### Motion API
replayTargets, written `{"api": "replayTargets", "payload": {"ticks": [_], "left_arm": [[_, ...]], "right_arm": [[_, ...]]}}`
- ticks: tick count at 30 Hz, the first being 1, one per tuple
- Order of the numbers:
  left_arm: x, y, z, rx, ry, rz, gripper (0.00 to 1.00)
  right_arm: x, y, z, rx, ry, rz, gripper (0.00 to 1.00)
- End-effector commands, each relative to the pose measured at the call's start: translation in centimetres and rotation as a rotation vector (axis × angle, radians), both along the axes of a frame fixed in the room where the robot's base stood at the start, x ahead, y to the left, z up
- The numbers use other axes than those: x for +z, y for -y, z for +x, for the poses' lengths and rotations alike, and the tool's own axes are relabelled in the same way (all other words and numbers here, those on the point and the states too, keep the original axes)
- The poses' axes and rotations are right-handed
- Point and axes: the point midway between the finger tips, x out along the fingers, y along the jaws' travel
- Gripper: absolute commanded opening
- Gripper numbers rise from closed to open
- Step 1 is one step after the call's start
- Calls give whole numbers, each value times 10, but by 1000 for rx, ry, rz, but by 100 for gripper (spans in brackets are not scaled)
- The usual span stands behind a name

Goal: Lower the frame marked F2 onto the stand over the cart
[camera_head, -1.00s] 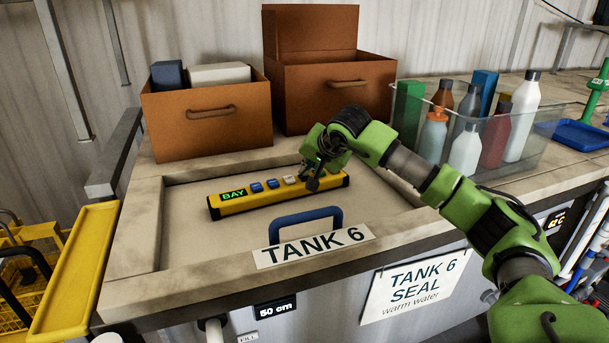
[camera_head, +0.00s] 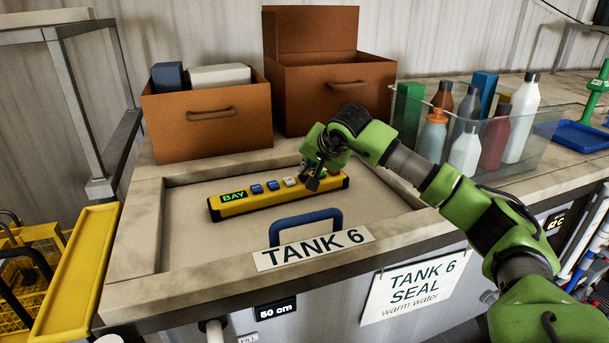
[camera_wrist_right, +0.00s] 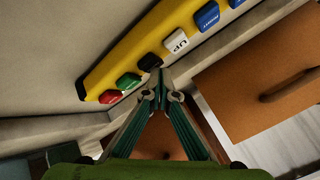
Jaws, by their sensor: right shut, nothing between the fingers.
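A yellow pendant marked BAY (camera_head: 236,203) lies on the TANK 6 lid, with a row of coloured buttons. My right gripper (camera_head: 314,178) is shut and empty over its right part. In the right wrist view its closed fingertips (camera_wrist_right: 157,78) are at the black button (camera_wrist_right: 150,62), beside the white UP button (camera_wrist_right: 177,40); contact is hard to tell. A grey metal framework (camera_head: 80,90) stands out at the upper left. No F2 mark shows on it, and I cannot tell which bars belong to frame or stand. My left gripper is not in view.
The lid has a blue handle (camera_head: 306,219). Two brown boxes (camera_head: 205,128) and a clear bin of bottles (camera_head: 470,135) stand behind and right. A yellow tray (camera_head: 75,270) and yellow baskets (camera_head: 25,290) are at the lower left.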

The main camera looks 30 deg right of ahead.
Motion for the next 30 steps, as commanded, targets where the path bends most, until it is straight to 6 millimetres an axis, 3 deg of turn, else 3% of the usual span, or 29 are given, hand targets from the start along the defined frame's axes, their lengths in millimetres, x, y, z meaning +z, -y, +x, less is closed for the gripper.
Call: {"api": "replayTargets", "payload": {"ticks": [4, 17, 30], "left_arm": [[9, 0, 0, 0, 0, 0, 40], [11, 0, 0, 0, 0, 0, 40], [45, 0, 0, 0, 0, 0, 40]], "right_arm": [[11, 0, 0, 0, 0, 0, 0], [14, 0, 0, 0, 1, 0, 0], [57, 0, 1, 0, 3, 0, 0]]}}
